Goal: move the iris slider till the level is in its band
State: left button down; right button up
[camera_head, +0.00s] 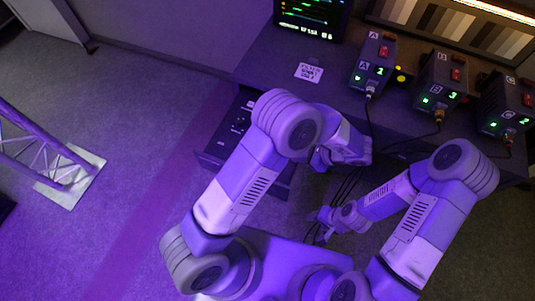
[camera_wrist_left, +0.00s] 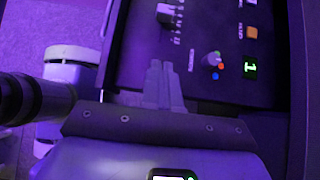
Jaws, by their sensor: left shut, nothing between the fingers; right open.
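In the left wrist view a slider with a dark block handle (camera_wrist_left: 167,19) and a short marked scale sits on a dark panel (camera_wrist_left: 135,50); I cannot read its name. My left gripper (camera_wrist_left: 158,66) is shut and empty over this panel, its fingertips below the slider handle and apart from it. Its fingers are hidden in the head view. A monitor (camera_head: 312,16) with green and orange lines shows at the top of the head view; its level and band are too small to read. My right gripper (camera_head: 323,214) is open and empty, low beside the desk.
The panel also has a knob (camera_wrist_left: 210,59) with red and blue dots, an orange button (camera_wrist_left: 252,32) and a green display (camera_wrist_left: 250,67). Boxes A (camera_head: 374,62), B (camera_head: 441,82) and C (camera_head: 507,105) stand on the desk, trailing cables.

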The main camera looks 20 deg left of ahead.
pick_arm(q)
jog(key=b+x, duration=0.2)
jog(key=x, duration=0.8)
jog(key=shift+w+a, duration=0.1)
jog(key=shift+a, duration=0.1)
jog(key=shift+w+a+r, duration=0.1)
jog(key=shift+a, duration=0.5)
jog(key=shift+w+a+r, duration=0.1)
jog(key=shift+a, duration=1)
